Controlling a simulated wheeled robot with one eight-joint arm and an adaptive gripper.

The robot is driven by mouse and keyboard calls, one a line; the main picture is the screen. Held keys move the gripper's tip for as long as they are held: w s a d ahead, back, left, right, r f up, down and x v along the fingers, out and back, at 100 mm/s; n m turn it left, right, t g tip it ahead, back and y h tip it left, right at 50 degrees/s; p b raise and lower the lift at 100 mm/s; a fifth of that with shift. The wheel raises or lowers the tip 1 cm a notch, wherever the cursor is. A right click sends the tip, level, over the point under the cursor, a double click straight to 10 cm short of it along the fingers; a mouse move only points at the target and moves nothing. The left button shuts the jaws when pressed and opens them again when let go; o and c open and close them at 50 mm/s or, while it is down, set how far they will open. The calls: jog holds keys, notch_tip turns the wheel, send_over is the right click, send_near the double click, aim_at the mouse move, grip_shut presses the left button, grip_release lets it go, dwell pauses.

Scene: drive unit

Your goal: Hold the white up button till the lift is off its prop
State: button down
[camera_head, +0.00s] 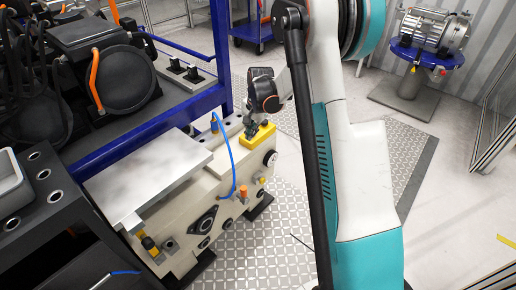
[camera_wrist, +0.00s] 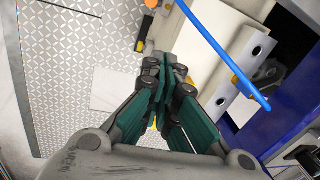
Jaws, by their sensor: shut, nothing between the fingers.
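A cream machine body with a flat metal plate (camera_head: 150,178) on top stands at the lower left in the head view; I take it for the lift. A yellow box (camera_head: 262,136) sits on its far right end. My gripper (camera_head: 250,130) is shut, its fingers pointing down beside or over this box; contact cannot be told. In the wrist view, my gripper's teal fingers (camera_wrist: 177,75) are together with nothing between them. The white up button cannot be made out and may be hidden by the fingers. No prop can be clearly identified.
A blue hose (camera_head: 230,160) loops beside my gripper and also crosses the wrist view (camera_wrist: 215,45). Orange and yellow fittings (camera_head: 243,194) line the machine's front. A blue-framed rack (camera_head: 222,60) with dark drive units stands at left. Patterned floor plates (camera_head: 265,245) are clear in front.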

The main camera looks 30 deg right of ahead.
jog(key=s+a+r+n+t, duration=0.1)
jog(key=s+a+r+n, duration=0.1)
jog(key=s+a+r, duration=0.3)
jog(key=s+a+r+n+t, duration=0.15)
jog(key=s+r, duration=0.25)
jog(key=r, duration=0.4)
jog(key=s+a+r+n, duration=0.2)
jog(key=s+a+r, duration=0.15)
jog(key=r, duration=0.25)
jog(key=s+a+r+n+t, duration=0.1)
jog(key=s+a+n, duration=0.1)
jog(key=s, duration=0.7)
jog(key=s+a+r+n+t, duration=0.1)
jog(key=s+n, duration=0.4)
jog(key=s, duration=0.5)
jog(key=shift+a+r+t+h, duration=0.25)
jog(key=shift+a+t+h, duration=0.2)
jog(key=shift+a, duration=0.8)
jog(key=shift+w+a, duration=0.1)
